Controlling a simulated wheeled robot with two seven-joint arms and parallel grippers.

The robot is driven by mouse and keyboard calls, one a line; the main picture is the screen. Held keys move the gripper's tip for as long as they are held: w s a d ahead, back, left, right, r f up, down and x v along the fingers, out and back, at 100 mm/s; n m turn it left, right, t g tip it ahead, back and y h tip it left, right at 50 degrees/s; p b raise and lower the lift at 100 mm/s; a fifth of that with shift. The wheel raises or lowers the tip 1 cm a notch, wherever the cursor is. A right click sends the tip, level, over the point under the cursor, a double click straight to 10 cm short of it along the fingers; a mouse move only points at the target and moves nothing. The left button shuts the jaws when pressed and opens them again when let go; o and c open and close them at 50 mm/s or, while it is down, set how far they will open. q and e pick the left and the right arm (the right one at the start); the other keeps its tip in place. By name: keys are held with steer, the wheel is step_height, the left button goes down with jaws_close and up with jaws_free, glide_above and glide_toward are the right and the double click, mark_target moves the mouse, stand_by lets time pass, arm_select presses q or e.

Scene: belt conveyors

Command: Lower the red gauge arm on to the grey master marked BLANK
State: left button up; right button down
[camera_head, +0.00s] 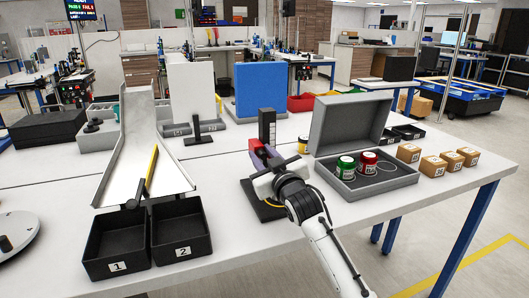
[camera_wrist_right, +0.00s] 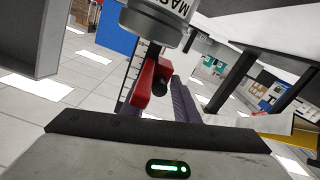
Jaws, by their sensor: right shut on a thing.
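The red gauge arm (camera_head: 256,147) is on a black stand with a scale column (camera_head: 267,128) and a dark base (camera_head: 267,209). My right gripper (camera_head: 265,160) is at the arm, shut on it. In the right wrist view the red arm (camera_wrist_right: 148,84) lies by a purple finger (camera_wrist_right: 184,104). A grey cylinder (camera_wrist_right: 157,24) with lettering starting "MAS" shows at the top, close to the red arm; I cannot tell whether they touch. The word BLANK is not readable. In the head view the gripper hides the space under the arm. My left gripper is out of view.
An open grey case (camera_head: 350,125) right of the stand holds a green jar (camera_head: 346,166) and a red jar (camera_head: 368,162). Small boxes (camera_head: 433,166) line the right. A chute (camera_head: 143,150) and black bins (camera_head: 180,230) stand left.

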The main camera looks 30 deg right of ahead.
steer(key=c, duration=1.7)
jaws_free()
steer(key=shift+d, duration=0.1)
steer(key=shift+o, duration=0.2)
steer(key=s+a, duration=0.1)
steer(key=s, duration=0.9)
steer(key=shift+s+a, duration=0.15)
steer(key=shift+a, duration=0.15)
